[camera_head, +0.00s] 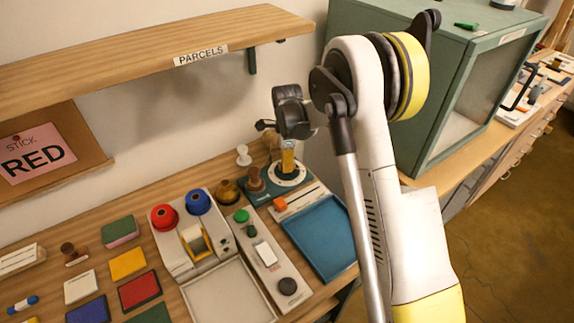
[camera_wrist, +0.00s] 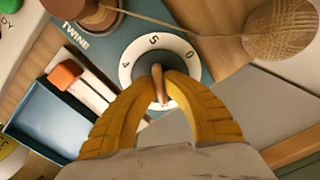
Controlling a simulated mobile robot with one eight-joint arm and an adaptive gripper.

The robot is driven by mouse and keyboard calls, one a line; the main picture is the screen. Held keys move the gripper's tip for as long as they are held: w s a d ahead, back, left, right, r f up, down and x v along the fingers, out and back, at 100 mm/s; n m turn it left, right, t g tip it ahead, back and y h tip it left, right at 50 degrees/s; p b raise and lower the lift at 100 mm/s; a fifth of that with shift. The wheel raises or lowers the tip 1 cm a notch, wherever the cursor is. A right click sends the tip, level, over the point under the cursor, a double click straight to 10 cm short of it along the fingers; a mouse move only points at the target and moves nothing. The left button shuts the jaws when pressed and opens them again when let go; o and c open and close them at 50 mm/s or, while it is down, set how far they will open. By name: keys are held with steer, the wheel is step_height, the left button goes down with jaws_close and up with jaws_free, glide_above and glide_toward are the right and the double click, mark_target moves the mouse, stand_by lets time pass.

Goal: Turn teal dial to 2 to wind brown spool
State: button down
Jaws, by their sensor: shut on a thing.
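The teal twine unit (camera_wrist: 88,40) carries a white dial plate (camera_wrist: 128,72) with 4, 5 and 0 visible; the other numbers are hidden by my fingers. My gripper (camera_wrist: 161,98) is shut on the tan dial knob (camera_wrist: 157,75), with yellow fingers on both sides. I cannot tell which number the knob marks. The brown spool (camera_wrist: 92,12) stands on the same unit, with twine running from it to the right. In the head view, my gripper (camera_head: 288,160) comes down over the dial plate (camera_head: 299,177), beside the brown spool (camera_head: 255,179).
A ball of twine (camera_wrist: 280,28) lies beside the unit in the wrist view. A blue tray (camera_head: 322,237) and an orange-handled slider (camera_head: 281,204) are close in front. A green cabinet (camera_head: 450,85) stands at the right, and a PARCELS shelf (camera_head: 130,52) hangs above.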

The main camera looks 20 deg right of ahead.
steer(key=shift+m, duration=0.6)
steer(key=c, duration=1.5)
jaws_free()
step_height(320, 180, up, 8)
steer(key=shift+f, duration=0.25)
